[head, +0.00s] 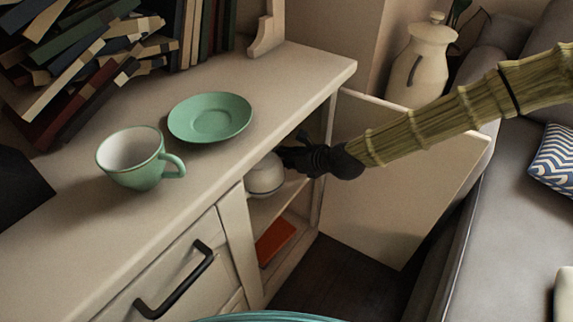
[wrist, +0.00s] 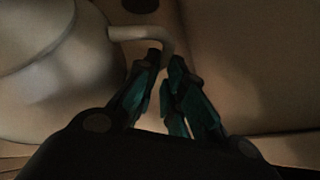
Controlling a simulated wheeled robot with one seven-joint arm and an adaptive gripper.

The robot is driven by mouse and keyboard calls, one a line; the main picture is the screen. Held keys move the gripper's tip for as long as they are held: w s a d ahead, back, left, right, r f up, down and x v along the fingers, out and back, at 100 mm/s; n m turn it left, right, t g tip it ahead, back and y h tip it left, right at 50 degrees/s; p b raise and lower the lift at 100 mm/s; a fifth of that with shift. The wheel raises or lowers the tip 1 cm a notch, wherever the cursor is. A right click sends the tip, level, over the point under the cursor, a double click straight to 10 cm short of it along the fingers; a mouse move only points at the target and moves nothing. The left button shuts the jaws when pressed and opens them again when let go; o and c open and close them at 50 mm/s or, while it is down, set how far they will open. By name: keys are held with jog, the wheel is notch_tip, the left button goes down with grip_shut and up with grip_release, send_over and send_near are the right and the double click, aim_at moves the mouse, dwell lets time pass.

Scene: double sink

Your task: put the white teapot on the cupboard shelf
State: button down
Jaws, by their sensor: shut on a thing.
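The white teapot (head: 265,176) is inside the open cupboard, at the upper shelf (head: 272,208), partly hidden by the cupboard's front frame and the worktop edge. In the wrist view its rounded pale body (wrist: 45,75) fills the left side, and its handle (wrist: 135,34) bends toward my fingers. My gripper (head: 287,157) reaches into the cupboard from the right. In the wrist view my gripper (wrist: 163,75) is shut on the teapot's handle. I cannot tell whether the teapot's base touches the shelf.
The cupboard door (head: 400,195) stands open to the right, below my arm. A green cup (head: 135,160) and a green saucer (head: 210,117) stand on the worktop above. A red-orange item (head: 275,243) lies on the lower shelf. A grey sofa (head: 510,210) is at the right.

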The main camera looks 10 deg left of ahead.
jog(key=shift+w+a+f+b, duration=0.15)
jog(key=shift+f+b, duration=0.4)
jog(key=shift+f, duration=0.7)
jog(key=shift+f, duration=0.15)
jog(key=c, duration=1.5)
grip_release()
jog(key=shift+s+d+r, duration=0.2)
jog(key=shift+r, duration=0.2)
jog(key=p+v, duration=0.3)
jog(key=v, duration=0.8)
jog(key=shift+p, duration=0.3)
jog(key=shift+s+d+f, duration=0.1)
jog(key=shift+s, duration=0.05)
